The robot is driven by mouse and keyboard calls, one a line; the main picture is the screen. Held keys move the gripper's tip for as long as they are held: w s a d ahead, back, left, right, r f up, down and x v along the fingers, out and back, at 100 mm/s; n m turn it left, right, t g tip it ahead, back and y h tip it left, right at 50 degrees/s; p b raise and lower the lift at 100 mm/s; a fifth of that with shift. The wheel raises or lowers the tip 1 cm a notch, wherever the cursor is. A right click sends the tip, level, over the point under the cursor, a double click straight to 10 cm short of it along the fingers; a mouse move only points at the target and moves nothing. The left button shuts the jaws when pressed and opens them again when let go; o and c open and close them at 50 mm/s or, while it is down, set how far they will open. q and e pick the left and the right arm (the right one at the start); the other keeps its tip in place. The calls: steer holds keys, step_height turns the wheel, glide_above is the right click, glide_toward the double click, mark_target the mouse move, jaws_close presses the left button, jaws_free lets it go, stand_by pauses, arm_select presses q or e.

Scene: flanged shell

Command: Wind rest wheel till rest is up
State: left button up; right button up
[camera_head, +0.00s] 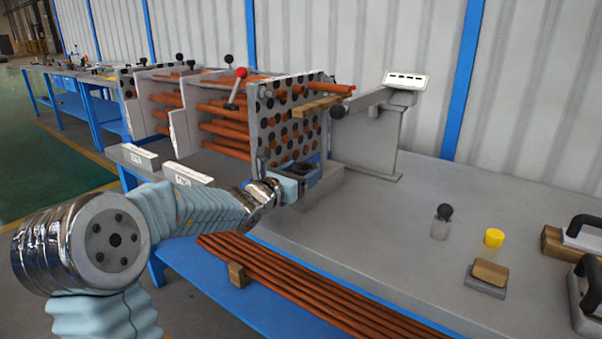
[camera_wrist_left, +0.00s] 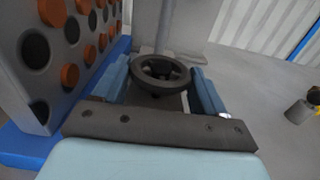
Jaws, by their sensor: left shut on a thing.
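The dark rest wheel (camera_wrist_left: 160,72) is a round handwheel with spokes in the left wrist view. It sits between the two blue fingers of my left gripper (camera_wrist_left: 162,88), which is shut on its rim. In the head view my left gripper (camera_head: 302,172) is low at the right end of the perforated plate (camera_head: 290,115), and the wheel is mostly hidden there. A grey post (camera_wrist_left: 165,25) rises just behind the wheel. My right gripper is not in view.
Orange-brown tubes (camera_head: 225,130) run through the plates of the shell. A grey stand (camera_head: 368,140) with a white box (camera_head: 406,80) is behind my gripper. A black-knobbed piece (camera_head: 441,222) and yellow cap (camera_head: 494,237) stand right. More tubes (camera_head: 310,290) lie below the bench edge.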

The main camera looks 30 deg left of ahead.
arm_select(q)
steer(key=shift+a+r+m+h, duration=0.1)
steer(key=shift+a+m+h, duration=0.05)
steer(key=shift+m+h, duration=0.35)
steer(key=shift+a+r+m+h, duration=0.1)
steer(key=shift+m+h, duration=0.2)
steer(key=shift+h, duration=0.3)
steer(key=h, duration=0.1)
steer(key=m+g+h+p, duration=0.1)
steer(key=shift+w+a+r+m+h, duration=0.1)
steer(key=shift+a+m+h, duration=0.05)
steer(key=shift+m+h, duration=0.2)
steer(key=shift+m+g+h, duration=0.6)
steer(key=shift+m+h, duration=0.15)
steer(key=shift+h, duration=0.4)
steer(key=shift+f, duration=0.2)
steer(key=o, duration=1)
steer(key=shift+f, duration=0.1)
